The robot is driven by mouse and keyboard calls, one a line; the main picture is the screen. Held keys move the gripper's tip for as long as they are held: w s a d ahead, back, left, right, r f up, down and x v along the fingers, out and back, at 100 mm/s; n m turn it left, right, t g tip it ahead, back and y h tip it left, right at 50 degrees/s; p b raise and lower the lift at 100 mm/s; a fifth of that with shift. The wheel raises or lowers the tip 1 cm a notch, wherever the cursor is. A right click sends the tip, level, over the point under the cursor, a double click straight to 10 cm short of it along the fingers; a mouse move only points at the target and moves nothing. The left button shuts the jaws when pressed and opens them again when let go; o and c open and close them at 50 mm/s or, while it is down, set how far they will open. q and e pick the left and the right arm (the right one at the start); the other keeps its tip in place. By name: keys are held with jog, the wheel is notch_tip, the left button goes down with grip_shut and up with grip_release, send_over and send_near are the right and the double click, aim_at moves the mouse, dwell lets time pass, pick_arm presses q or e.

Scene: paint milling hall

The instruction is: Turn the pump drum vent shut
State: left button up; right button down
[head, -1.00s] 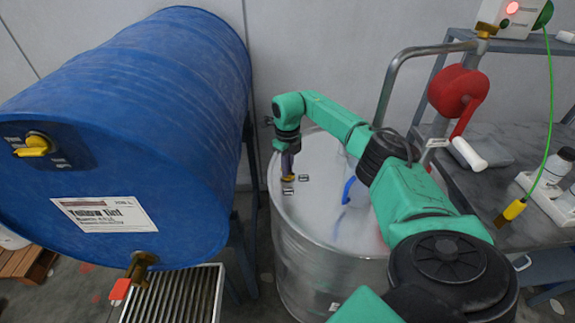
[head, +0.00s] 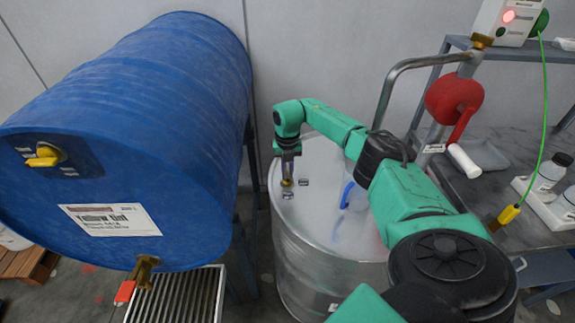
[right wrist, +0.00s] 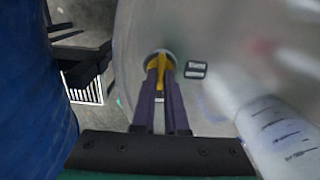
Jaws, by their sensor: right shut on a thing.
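The pump drum (head: 325,215) is a bare steel drum standing upright in the middle of the head view. Its vent (head: 287,183) is a small yellow fitting on the drum top near the left edge, mostly covered by my gripper. My right gripper (head: 288,172) points down onto it from above. In the right wrist view the two dark fingers of the right gripper (right wrist: 161,85) are closed on the yellow vent handle (right wrist: 159,70), which sits in a round grey seat. Small dark labels lie beside the vent, one (right wrist: 195,69) to its right. My left gripper is not in view.
A big blue drum (head: 130,130) lies on a stand at the left, with its own yellow fitting (head: 43,157) and a brass tap (head: 143,268) over a grate (head: 205,295). A red-handled pump with a bent pipe (head: 385,88) rises at the right, before a grey bench (head: 490,150).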

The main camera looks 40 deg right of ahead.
jog(key=shift+w+r, duration=0.15)
jog(key=shift+r, duration=0.1)
dwell(0.3)
jog(key=c, duration=0.9)
grip_release()
jog(key=shift+c, duration=0.2)
jog(key=shift+f, duration=0.1)
notch_tip(320, 180, up, 14)
jog(key=b, duration=0.2)
jog(key=shift+r+b, duration=0.25)
jog(key=shift+b, duration=0.05)
jog(key=shift+f, duration=0.1)
